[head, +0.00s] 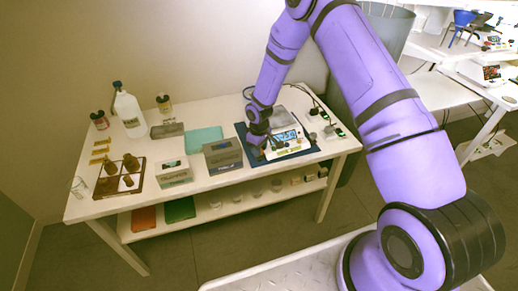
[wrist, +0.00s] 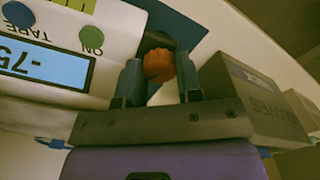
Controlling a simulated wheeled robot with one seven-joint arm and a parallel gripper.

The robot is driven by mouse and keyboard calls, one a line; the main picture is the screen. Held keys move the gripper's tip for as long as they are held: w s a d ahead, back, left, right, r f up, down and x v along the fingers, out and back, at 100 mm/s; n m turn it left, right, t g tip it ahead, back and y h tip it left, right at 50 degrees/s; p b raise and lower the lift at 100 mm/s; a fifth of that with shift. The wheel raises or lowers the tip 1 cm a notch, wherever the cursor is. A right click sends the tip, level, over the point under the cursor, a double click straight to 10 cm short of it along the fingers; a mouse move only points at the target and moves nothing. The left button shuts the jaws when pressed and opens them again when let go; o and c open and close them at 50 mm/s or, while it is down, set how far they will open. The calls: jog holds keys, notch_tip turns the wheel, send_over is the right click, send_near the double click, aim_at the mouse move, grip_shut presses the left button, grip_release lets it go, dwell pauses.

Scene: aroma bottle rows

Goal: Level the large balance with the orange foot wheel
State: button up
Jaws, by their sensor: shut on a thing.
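The large balance (head: 286,138) is a white instrument with a blue display on a dark blue mat at the right part of the table. In the wrist view its front panel (wrist: 50,60) shows upside down, with a blue display and TARE and ON buttons. The orange foot wheel (wrist: 158,65) is at the balance's corner. My gripper (wrist: 160,82) is shut on the orange foot wheel, with a finger on each side of it. In the head view my gripper (head: 258,146) is at the balance's left side, and the wheel is hidden there.
A grey box (head: 223,156) stands close left of my gripper; it also shows in the wrist view (wrist: 258,100). Small dark items (head: 333,130) lie right of the balance.

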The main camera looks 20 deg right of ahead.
jog(key=o, duration=0.9)
jog(key=shift+o, duration=0.2)
notch_tip(320, 180, up, 11)
jog(key=shift+f, duration=0.15)
